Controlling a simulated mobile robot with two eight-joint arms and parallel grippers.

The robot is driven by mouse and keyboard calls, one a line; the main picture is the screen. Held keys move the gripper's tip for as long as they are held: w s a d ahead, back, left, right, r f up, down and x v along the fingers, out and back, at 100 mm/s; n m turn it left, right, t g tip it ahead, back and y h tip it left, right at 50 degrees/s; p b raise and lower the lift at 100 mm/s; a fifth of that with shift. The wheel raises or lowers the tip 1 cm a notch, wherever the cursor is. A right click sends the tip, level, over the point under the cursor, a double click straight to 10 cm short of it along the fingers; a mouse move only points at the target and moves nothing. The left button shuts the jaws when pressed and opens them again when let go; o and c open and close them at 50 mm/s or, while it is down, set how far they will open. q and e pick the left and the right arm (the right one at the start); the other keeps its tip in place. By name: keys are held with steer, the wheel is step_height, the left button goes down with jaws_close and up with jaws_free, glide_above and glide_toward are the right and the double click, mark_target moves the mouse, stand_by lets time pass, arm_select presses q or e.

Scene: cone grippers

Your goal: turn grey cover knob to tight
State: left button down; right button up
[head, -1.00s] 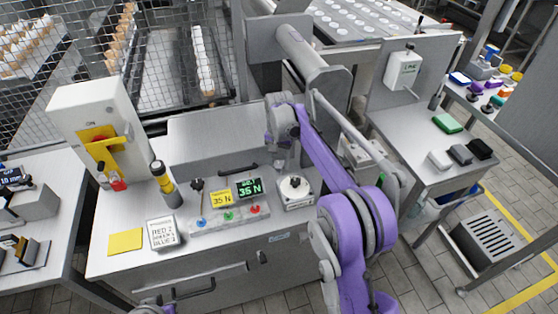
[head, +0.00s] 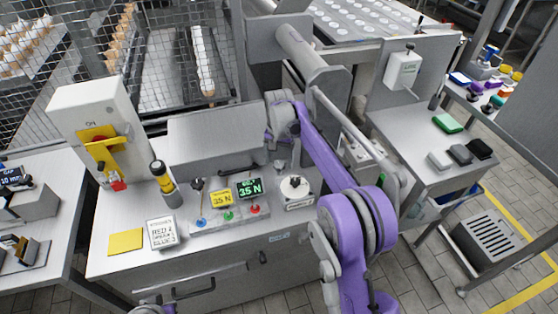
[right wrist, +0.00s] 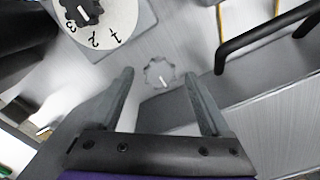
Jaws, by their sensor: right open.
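The grey cover knob (right wrist: 160,73) is a small scalloped knob with a white pointer line. In the right wrist view it lies between and beyond my fingertips. In the head view the knob (head: 280,165) shows small beside the right end of the grey cover (head: 215,138). My right gripper (right wrist: 159,76) is open, with one finger on each side of the knob in the picture; I see no contact. In the head view my right gripper (head: 278,143) is small, just above the knob and partly hidden by its own wrist.
A black dial on a white numbered disc (head: 294,187) stands close to the knob. A black bar handle (right wrist: 262,36) is to the right in the wrist view. Coloured buttons and a lever stand on a panel (head: 232,222). A bottle (head: 162,182) stands further left.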

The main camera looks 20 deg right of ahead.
mark_target(279, 164)
step_height(279, 164, up, 10)
steer(key=p, duration=0.1)
steer(key=shift+r, duration=0.15)
stand_by(0.5)
